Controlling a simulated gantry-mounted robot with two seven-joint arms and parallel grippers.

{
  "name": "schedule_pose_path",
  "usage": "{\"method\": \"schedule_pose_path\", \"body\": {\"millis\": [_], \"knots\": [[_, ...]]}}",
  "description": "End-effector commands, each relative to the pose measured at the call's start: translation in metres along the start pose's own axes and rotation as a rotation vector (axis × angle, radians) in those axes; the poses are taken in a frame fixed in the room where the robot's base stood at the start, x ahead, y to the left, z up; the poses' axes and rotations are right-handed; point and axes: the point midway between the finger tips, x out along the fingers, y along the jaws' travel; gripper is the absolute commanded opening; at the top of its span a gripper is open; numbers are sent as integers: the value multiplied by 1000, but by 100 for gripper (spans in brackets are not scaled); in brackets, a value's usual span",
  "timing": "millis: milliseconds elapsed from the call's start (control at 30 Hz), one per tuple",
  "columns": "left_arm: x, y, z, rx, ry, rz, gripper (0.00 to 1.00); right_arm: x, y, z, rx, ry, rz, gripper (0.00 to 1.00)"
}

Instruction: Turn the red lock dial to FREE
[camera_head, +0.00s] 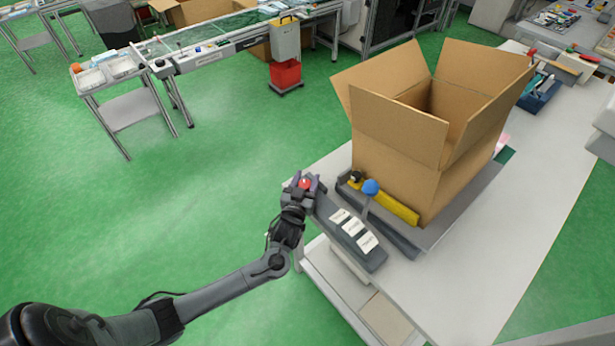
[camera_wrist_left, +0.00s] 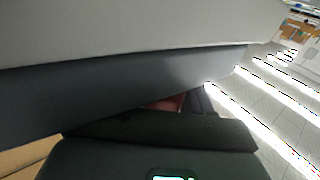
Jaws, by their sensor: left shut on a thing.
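The red lock dial (camera_head: 305,183) sits at the far left end of a grey control box on the table's corner. My left gripper (camera_head: 304,184) is at the dial, with its fingers on either side of it, shut on it. In the left wrist view a small dark red patch of the dial (camera_wrist_left: 166,103) shows beyond the dark gripper body; the rest is hidden. The dial's marking and the word FREE cannot be read. The control box (camera_head: 345,232) carries several white labels and a lever with a blue knob (camera_head: 371,187). My right gripper does not show.
A large open cardboard box (camera_head: 400,150) stands on a grey tray behind the control box. A yellow cylinder (camera_head: 390,205) lies in front of it.

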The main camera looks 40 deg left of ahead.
Motion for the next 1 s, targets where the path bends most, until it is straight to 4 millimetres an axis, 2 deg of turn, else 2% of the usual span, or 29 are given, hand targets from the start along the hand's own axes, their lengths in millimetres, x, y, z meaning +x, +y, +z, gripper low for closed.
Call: {"method": "schedule_pose_path", "body": {"millis": [400, 933, 967, 1000], "knots": [[0, -2, 1, -1, -1, -185, 19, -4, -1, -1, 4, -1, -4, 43], [0, -4, 1, 0, 1, -207, 19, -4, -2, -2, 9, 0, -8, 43], [0, -4, 1, 0, 1, -207, 52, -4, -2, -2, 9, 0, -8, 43], [0, -4, 1, 0, 1, -207, 58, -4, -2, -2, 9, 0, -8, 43]]}}
